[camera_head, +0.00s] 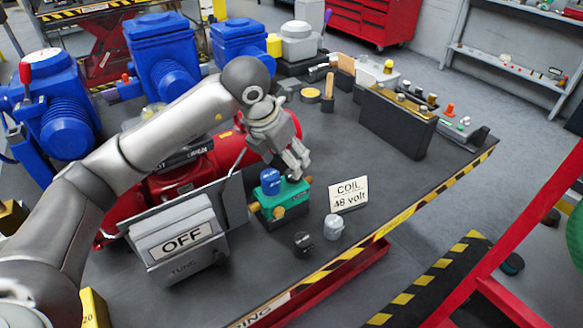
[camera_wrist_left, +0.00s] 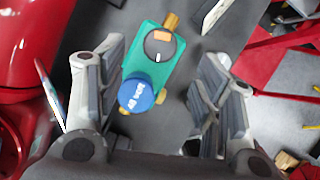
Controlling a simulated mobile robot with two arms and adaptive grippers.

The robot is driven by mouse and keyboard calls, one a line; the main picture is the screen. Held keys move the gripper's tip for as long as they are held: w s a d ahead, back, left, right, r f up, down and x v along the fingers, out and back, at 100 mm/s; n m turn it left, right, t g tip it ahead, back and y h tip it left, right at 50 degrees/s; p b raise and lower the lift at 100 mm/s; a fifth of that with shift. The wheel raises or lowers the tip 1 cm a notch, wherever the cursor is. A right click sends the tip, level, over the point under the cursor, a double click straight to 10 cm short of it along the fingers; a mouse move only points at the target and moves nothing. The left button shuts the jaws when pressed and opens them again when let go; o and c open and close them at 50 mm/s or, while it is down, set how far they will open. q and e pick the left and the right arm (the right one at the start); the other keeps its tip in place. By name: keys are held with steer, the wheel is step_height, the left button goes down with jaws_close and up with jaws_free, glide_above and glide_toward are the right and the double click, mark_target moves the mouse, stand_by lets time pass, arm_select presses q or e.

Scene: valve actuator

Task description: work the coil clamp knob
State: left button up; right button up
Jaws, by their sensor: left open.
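The coil unit is a green block (camera_head: 285,205) on a dark base, standing on the table left of a card reading "COIL 48 volt" (camera_head: 349,194). A blue cap (camera_head: 270,181) rises from it, and brass fittings stick out at its sides. In the left wrist view the green block (camera_wrist_left: 171,67) carries the blue cap (camera_wrist_left: 136,95) and a round dark grey knob (camera_wrist_left: 158,49) with a white mark and an orange patch. My left gripper (camera_head: 298,170) is open above the block. In the wrist view its fingers (camera_wrist_left: 160,65) stand apart on either side, with nothing held.
The table is clear right of the card.

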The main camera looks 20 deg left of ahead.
arm_select(q)
steer(key=p+x, duration=0.1)
steer(key=x, duration=0.5)
steer(key=shift+f, duration=0.1)
steer(key=shift+c, duration=0.3)
